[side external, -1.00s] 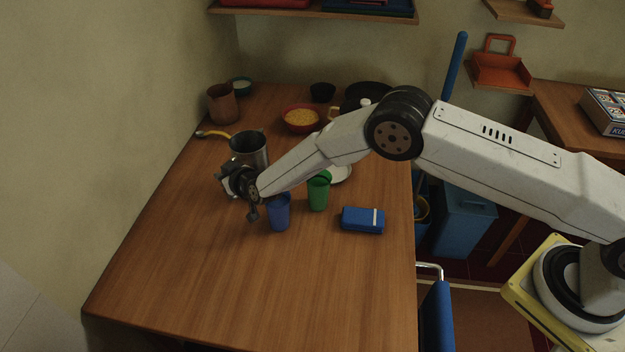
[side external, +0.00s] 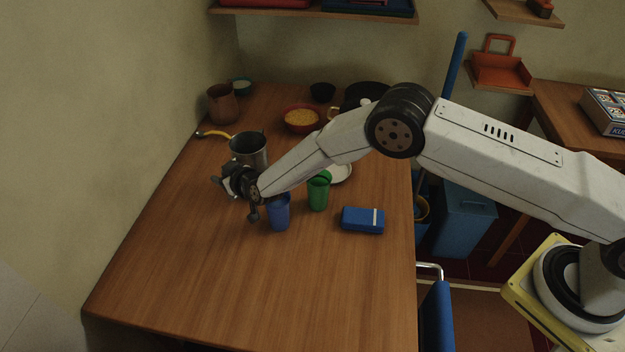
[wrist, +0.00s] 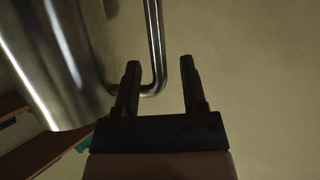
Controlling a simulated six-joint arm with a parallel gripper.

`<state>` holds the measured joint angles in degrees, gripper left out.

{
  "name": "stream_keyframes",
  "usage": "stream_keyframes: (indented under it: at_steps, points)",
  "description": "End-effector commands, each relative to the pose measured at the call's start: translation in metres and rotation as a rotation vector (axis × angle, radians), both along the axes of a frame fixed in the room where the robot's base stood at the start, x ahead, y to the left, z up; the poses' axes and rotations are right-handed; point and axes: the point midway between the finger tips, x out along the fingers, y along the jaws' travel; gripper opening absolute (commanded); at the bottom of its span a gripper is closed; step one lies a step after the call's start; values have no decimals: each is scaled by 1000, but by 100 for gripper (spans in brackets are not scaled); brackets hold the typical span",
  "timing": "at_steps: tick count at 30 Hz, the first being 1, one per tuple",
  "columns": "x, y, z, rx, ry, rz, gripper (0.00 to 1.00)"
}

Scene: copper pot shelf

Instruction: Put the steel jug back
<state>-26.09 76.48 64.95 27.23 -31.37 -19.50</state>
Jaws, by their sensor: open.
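The steel jug (side external: 249,147) stands upright on the wooden table, left of centre in the side view. In the wrist view the shiny jug body (wrist: 50,60) fills the upper left, and its bent metal handle (wrist: 154,40) comes down beside it. My gripper (side external: 235,194) is just in front of the jug in the side view. In the wrist view the two fingers of my gripper (wrist: 158,68) are apart, with the handle showing between them. I cannot tell how deep the handle sits, and no grip on it shows. My gripper hides the jug's lower front.
A blue cup (side external: 279,212) stands close to my gripper, with a green cup (side external: 318,192) and a blue case (side external: 362,220) further right. A copper-coloured pot (side external: 222,104) and red bowl (side external: 301,119) stand behind. The front of the table (side external: 230,290) is clear.

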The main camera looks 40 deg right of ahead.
Motion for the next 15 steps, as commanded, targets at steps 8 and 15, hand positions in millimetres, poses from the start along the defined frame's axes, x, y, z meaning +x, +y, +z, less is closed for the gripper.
stream_keyframes:
  at_steps: [8, 15]
  points:
    - [-15, -3, 7, 0, 1, 0, 54]
    - [-33, -6, 14, 0, -1, 1, 54]
